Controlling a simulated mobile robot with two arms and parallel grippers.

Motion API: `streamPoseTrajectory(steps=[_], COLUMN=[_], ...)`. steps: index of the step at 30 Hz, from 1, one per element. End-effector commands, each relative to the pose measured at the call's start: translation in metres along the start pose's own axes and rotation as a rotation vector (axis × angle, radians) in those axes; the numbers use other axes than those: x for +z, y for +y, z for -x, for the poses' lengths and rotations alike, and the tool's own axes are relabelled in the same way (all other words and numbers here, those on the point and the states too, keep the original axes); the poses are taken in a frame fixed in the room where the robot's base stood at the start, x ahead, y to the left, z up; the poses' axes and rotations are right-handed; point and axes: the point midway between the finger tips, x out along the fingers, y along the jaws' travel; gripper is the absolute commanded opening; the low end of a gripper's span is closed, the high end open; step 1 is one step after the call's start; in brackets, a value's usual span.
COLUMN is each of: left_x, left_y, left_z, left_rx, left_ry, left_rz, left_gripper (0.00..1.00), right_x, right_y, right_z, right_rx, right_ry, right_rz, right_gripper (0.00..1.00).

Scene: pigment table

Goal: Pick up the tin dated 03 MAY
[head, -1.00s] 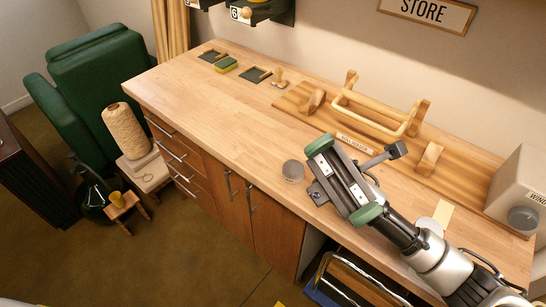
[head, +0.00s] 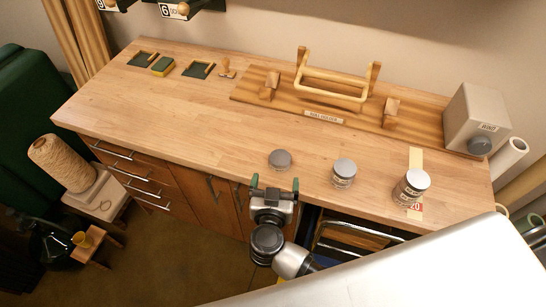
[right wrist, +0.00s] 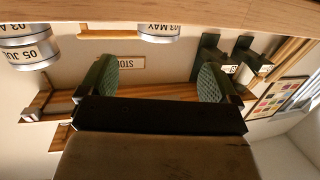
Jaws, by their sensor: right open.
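The tin dated 03 MAY (right wrist: 158,33) shows upside down in the right wrist view, between my fingers' lines and ahead of them. It appears to be the leftmost grey-lidded tin (head: 280,160) in the head view, near the table's front edge; its label is not visible there. My right gripper (head: 275,188) is open and empty just in front of that tin at the table edge, apart from it. Its two green-padded fingers (right wrist: 156,85) stand wide apart in the right wrist view. My left gripper is not in view.
Other tins stand to the right, one in the middle (head: 343,172) and one farther right (head: 411,187). A tin labelled 05 JUL (right wrist: 28,52) shows in the wrist view. A wooden rack (head: 330,97) and grey box (head: 476,118) stand behind.

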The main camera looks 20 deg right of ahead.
Motion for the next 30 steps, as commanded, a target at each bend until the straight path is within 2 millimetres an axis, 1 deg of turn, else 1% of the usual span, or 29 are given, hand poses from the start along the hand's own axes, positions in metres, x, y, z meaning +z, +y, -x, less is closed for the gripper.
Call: streamPoseTrajectory(steps=[1, 3, 6, 9, 11, 18, 21, 24, 29, 30], left_x=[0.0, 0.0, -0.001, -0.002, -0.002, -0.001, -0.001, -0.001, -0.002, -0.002], left_y=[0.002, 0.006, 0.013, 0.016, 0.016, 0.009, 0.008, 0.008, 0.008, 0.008], left_z=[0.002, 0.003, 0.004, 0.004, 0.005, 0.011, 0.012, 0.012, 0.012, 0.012], left_rx=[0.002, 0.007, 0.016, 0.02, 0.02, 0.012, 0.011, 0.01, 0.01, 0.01], left_ry=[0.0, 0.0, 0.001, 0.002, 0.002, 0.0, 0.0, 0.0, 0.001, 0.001], left_rz=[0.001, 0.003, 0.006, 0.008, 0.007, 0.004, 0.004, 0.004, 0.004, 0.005], left_gripper=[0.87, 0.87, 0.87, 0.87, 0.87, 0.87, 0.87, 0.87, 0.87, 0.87], right_x=[-0.003, -0.003, -0.002, -0.002, -0.002, 0.001, 0.002, 0.003, 0.003, 0.003], right_y=[0.0, 0.001, 0.001, 0.001, 0.001, 0.001, 0.001, 0.001, 0.001, 0.001], right_z=[-0.01, -0.022, -0.035, -0.041, -0.045, -0.08, -0.09, -0.093, -0.093, -0.093], right_rx=[0.002, 0.003, 0.002, 0.002, 0.002, 0.003, 0.002, 0.002, 0.001, 0.002], right_ry=[0.006, 0.007, 0.006, 0.006, 0.007, 0.009, 0.008, 0.006, 0.006, 0.006], right_rz=[0.002, 0.002, 0.003, 0.003, 0.003, 0.004, 0.004, 0.002, 0.002, 0.002], right_gripper=[0.92, 0.92, 0.92, 0.92, 0.92, 0.92, 0.92, 0.92, 0.92, 0.91])
